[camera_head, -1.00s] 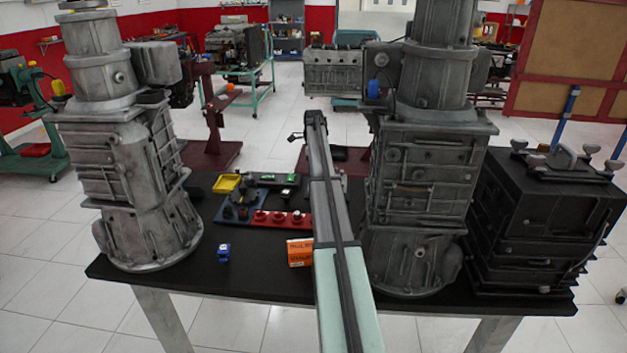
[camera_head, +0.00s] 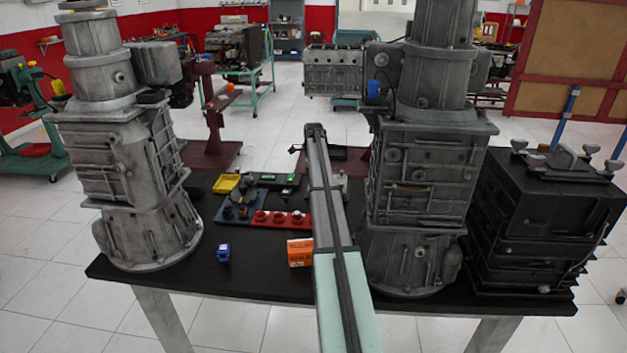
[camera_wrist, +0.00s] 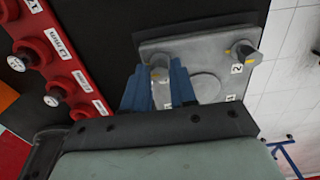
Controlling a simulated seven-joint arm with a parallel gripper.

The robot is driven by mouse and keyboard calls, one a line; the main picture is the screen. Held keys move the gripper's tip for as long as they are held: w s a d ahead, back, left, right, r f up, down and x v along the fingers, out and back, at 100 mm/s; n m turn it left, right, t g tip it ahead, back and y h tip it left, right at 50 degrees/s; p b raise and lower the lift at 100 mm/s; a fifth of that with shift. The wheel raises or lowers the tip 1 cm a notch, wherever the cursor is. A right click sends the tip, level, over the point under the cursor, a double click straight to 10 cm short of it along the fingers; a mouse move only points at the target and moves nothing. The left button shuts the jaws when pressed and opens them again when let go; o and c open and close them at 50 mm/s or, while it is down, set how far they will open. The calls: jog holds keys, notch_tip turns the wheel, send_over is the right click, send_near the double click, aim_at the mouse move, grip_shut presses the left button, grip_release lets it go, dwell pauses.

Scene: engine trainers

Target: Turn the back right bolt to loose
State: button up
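A grey bolt plate (camera_wrist: 210,48) fills the upper middle of the wrist view. One bolt (camera_wrist: 160,72) on it stands between the blue fingertips of my gripper (camera_wrist: 160,82). The fingers are apart, one on each side of this bolt; I cannot tell whether they touch it. Another bolt (camera_wrist: 243,52) with a yellow mark stands at the plate's right, beside a label "2". Other bolts are hidden by the gripper or unclear. In the head view my arm hides most of the plate, and the fingers cannot be made out.
A red strip (camera_head: 267,222) with several red knobs lies left of the plate, near a blue tray and a yellow bin (camera_head: 226,183). An orange box (camera_head: 300,252) and a small blue object (camera_head: 223,253) lie in front. A tall grey engine casing (camera_head: 415,175) stands close on the right.

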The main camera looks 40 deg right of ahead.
grip_shut()
jog(key=n, duration=0.5)
jog(key=shift+n, duration=0.4)
jog(key=n, duration=1.1)
jog(key=shift+n, duration=0.4)
jog(key=n, duration=0.5)
jog(key=shift+n, duration=0.3)
